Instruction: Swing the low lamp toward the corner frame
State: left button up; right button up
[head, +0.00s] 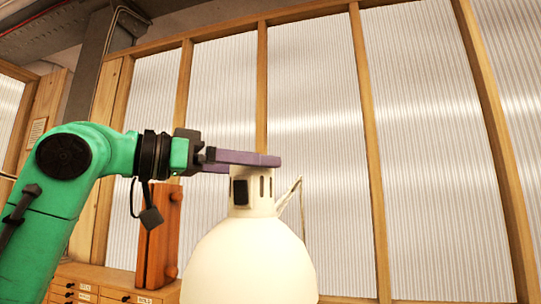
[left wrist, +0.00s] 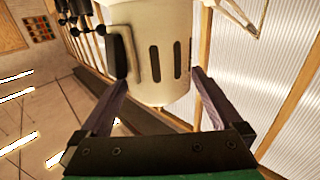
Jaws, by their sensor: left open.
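The low lamp has a big cream-white shade (head: 250,265) and a narrower slotted neck (head: 262,190) with a dark switch on its side. In the left wrist view the slotted neck (left wrist: 160,50) fills the top middle. My left gripper (head: 268,161) reaches in from the left at the top of the neck. In the left wrist view its two purple fingers (left wrist: 158,80) are apart, one on each side of the neck's end. I cannot tell whether either finger touches it. My right gripper is not in view. I cannot tell which timber is the corner frame.
Wooden posts (head: 367,150) and ribbed translucent panels (head: 430,130) form the wall behind. A reddish-brown wooden piece (head: 158,240) stands left of the shade, above a drawer cabinet (head: 110,292). A thin arm (head: 290,197) rises beside the lamp neck. The space right of the lamp looks clear.

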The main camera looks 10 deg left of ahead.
pick_arm(q)
jog(key=x, duration=0.3)
jog(key=shift+p, duration=0.35)
jog(key=shift+c, duration=0.9)
jog(key=shift+d, duration=0.2)
grip_shut()
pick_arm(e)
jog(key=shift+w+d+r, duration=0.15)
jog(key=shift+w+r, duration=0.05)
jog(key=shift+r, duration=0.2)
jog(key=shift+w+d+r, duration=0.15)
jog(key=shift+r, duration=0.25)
